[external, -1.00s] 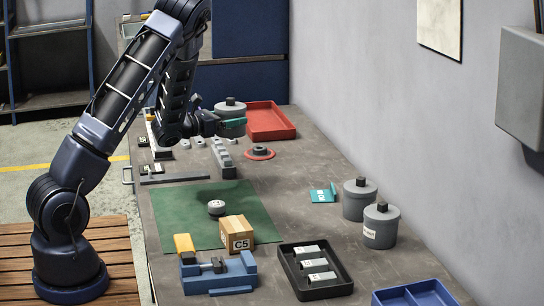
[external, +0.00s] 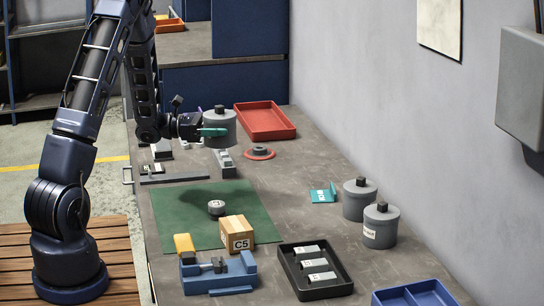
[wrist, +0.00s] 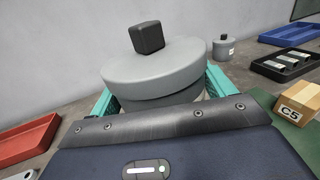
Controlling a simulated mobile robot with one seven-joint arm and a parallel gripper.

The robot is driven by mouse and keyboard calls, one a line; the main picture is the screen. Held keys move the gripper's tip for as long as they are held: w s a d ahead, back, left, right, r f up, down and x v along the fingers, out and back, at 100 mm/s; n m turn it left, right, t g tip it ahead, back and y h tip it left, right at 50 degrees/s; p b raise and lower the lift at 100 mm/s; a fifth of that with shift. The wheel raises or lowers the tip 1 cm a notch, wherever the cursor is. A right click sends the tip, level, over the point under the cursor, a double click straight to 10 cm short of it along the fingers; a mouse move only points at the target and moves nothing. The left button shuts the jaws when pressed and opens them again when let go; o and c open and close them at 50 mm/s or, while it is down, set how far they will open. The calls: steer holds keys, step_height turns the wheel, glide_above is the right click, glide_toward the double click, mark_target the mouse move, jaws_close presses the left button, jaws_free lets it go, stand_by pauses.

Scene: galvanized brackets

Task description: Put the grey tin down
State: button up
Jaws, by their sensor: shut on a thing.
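The grey tin (external: 220,129) is a round canister with a flat lid and a black square knob. In the external view my gripper (external: 214,132) is at its near side, with a teal finger across the tin's body. In the wrist view the tin (wrist: 155,72) stands between two teal fingers, which are shut on its body below the lid rim. It looks roughly upright. The tin's lower edge is close to the grey stepped block, and I cannot tell whether it touches anything below.
A red tray (external: 266,121) is just right of the tin. A red ring with a dark knob (external: 260,153) and a grey stepped block (external: 225,163) lie nearby. A green mat (external: 252,203) holds a box marked C5 (external: 236,234). Two other grey tins (external: 358,200) stand by the wall.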

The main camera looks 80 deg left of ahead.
steer(key=s+d+r+m+g+h, duration=0.3)
steer(key=s+d+r+m+h, duration=0.1)
steer(key=s+d+r+h, duration=0.15)
steer(key=f, duration=2)
steer(key=shift+d+f, duration=0.35)
steer(key=shift+f, duration=0.1)
steer(key=o, duration=1)
steer(key=shift+o, duration=0.3)
steer(key=shift+s, duration=0.1)
steer(key=v, duration=1.2)
